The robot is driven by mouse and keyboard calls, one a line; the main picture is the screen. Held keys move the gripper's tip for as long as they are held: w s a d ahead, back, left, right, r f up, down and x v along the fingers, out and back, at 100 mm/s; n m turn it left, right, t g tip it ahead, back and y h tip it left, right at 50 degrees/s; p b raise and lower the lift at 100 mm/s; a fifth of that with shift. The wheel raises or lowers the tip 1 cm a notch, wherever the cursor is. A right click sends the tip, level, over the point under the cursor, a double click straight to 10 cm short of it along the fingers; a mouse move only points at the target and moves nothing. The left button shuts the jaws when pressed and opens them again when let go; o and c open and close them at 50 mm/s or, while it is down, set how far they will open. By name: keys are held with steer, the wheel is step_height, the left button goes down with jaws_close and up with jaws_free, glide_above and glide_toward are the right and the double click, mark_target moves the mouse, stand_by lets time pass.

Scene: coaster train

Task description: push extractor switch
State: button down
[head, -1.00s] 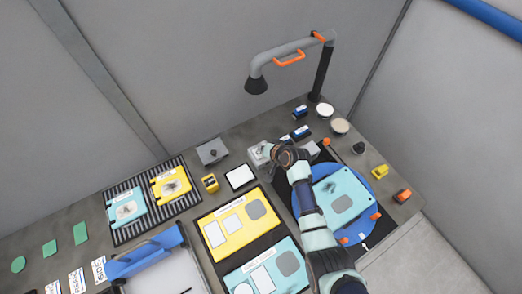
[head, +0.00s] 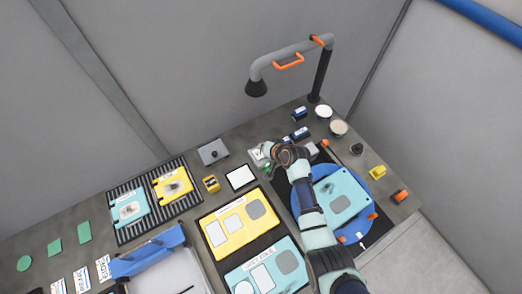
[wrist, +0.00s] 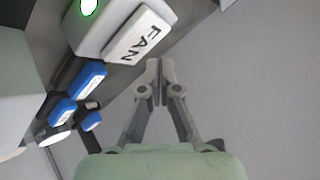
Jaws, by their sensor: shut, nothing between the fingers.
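The extractor switch is a light grey box (head: 256,153) near the back of the bench, mostly behind my gripper in the head view. In the wrist view the box (wrist: 112,20) carries a white plate reading FAN (wrist: 138,36) and a lit green lamp (wrist: 89,6). My gripper (wrist: 160,66) is shut and empty, with its fingertips beside the FAN plate in that picture; I cannot tell if they touch the box. In the head view my gripper (head: 271,153) is at the box, its fingertips largely hidden. The extractor hood (head: 256,88) hangs on a grey arm above.
Blue-and-white blocks (head: 300,134) lie just right of the box. A blue turntable (head: 317,215) with a teal plate (head: 343,193) sits under my arm. A grey box with a knob (head: 213,152) stands to the left. The extractor's post (head: 322,72) rises at the back right.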

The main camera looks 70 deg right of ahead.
step_height(320, 180, up, 5)
steer(key=p, duration=0.4)
steer(key=shift+r, duration=0.1)
steer(key=w+a+r+n+t+y, duration=0.1)
steer(key=w+a+r+n, duration=0.25)
steer(key=a+r, duration=0.45)
steer(key=w+a+r+n+t+y, duration=0.1)
steer(key=w+a+r+n, duration=0.25)
steer(key=a, duration=0.75)
steer(key=w+a+r+n+t, duration=0.1)
steer(key=w+a+r+n, duration=0.2)
steer(key=w+a+r, duration=0.5)
steer(key=s+a+r+n, duration=0.1)
steer(key=s+a+r, duration=0.2)
steer(key=a, duration=0.3)
steer(key=s+a+r+n+t+y, duration=0.1)
steer(key=s+a+r+n, duration=0.1)
steer(key=a, duration=0.4)
steer(key=s+a+r+n+y, duration=0.1)
steer(key=s+a+r, duration=0.3)
steer(key=s+a, duration=0.1)
steer(key=shift+s+a+r+n+t, duration=0.25)
steer(key=shift+a+n+t, duration=0.15)
steer(key=shift+a, duration=0.25)
